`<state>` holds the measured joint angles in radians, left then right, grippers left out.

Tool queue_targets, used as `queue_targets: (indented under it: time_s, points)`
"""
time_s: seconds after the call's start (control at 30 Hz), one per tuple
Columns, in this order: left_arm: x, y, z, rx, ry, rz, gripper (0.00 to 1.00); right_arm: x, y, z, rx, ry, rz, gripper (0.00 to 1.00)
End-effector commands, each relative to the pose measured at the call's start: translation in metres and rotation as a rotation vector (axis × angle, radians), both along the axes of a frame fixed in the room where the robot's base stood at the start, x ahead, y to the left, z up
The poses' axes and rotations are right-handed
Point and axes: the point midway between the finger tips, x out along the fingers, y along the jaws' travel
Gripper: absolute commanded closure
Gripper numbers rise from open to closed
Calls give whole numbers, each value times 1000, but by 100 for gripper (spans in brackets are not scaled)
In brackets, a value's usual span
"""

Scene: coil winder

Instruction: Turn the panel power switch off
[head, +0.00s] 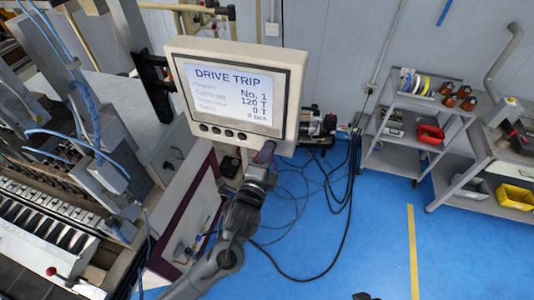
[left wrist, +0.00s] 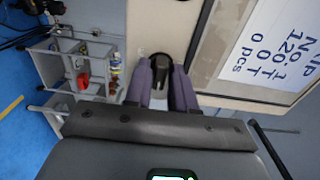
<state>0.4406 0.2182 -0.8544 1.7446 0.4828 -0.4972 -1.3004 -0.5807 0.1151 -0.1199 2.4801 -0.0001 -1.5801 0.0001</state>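The cream panel box (head: 225,50) hangs on an arm at the upper centre. Its screen (head: 230,95) reads DRIVE TRIP, with several small dark buttons below. My left gripper (head: 265,152) is at the panel's lower right corner. In the left wrist view, the two purple-grey fingers of my left gripper (left wrist: 161,80) lie on either side of a dark rounded knob (left wrist: 160,66), probably the power switch, against the panel's cream face. No clear gap shows between fingers and knob, but contact cannot be made out. The knob's setting is hidden.
The winding machine (head: 60,215) fills the left side. Cables lie on the blue floor below the panel. A grey shelf cart (head: 400,130) and a workbench (head: 480,175) with a yellow bin (head: 515,197) stand at the right. The floor between is mostly clear.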

Motion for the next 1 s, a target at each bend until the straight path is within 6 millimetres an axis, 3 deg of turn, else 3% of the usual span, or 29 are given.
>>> queue_targets:
  time_s: [0.47,1.0]
  points:
    - [0,-1,0,-71,22,0,100,0,0,4,-1,0,1,57]
    - [0,0,1,-501,154,2,100,0,-2,21,-9,0,6,57]
